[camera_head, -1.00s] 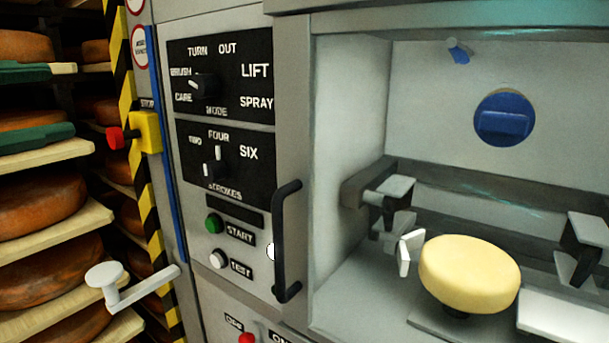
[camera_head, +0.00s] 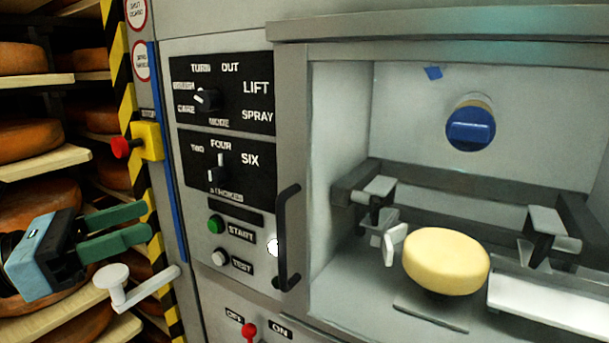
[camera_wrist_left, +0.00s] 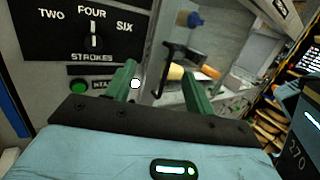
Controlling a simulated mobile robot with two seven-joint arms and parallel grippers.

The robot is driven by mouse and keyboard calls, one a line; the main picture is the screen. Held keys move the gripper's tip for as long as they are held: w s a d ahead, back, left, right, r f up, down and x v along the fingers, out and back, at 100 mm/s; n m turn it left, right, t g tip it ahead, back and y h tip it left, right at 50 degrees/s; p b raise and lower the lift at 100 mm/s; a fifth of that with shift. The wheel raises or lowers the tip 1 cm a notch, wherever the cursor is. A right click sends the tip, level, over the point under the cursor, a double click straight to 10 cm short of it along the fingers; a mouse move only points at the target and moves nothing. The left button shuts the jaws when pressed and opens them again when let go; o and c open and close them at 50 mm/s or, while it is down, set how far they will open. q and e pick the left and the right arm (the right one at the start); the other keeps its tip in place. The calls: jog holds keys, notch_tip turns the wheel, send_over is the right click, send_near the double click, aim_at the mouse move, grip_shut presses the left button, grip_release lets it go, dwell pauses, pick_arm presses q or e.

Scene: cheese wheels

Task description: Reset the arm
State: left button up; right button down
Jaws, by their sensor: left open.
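My left gripper (camera_head: 118,232) comes in at the left of the head view, with green fingers apart and nothing between them. It is in front of the cheese shelves and left of the machine's control panel. In the left wrist view its two green fingers (camera_wrist_left: 160,88) stand apart, facing the machine's panel and door handle. A pale yellow cheese wheel (camera_head: 446,262) sits on a support inside the open machine chamber, apart from my gripper. My right gripper is not in the head view.
The control panel has a mode knob (camera_head: 208,99), a strokes knob (camera_head: 216,174), a green start button (camera_head: 216,224) and a red switch (camera_head: 249,330). A black door handle (camera_head: 286,238) sticks out. Left are a grey crank (camera_head: 125,287), a red stop button (camera_head: 121,147) and shelves with orange cheese wheels (camera_head: 30,136).

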pick_arm(q)
jog(key=s+a+f+n+t+y+p, duration=0.15)
jog(key=f+n+t+y, duration=0.35)
jog(key=f+n, duration=1.1)
jog(key=s+a+f+n+t+y+p, duration=0.1)
jog(key=s+f+n+t+y+p, duration=0.35)
jog(key=f+n, duration=1.2)
jog(key=s+d+f+n+g+y, duration=0.2)
jog(key=s+f+n+g, duration=0.3)
jog(key=s+f, duration=0.4)
jog(key=s+d+f+n+g+y, duration=0.2)
jog(key=s+f+n+g, duration=0.4)
jog(key=s, duration=0.7)
notch_tip(320, 180, down, 4)
jog(key=shift+s+d+r+n+y, duration=0.3)
jog(key=shift+n+y, duration=0.15)
jog(key=shift+n, duration=0.5)
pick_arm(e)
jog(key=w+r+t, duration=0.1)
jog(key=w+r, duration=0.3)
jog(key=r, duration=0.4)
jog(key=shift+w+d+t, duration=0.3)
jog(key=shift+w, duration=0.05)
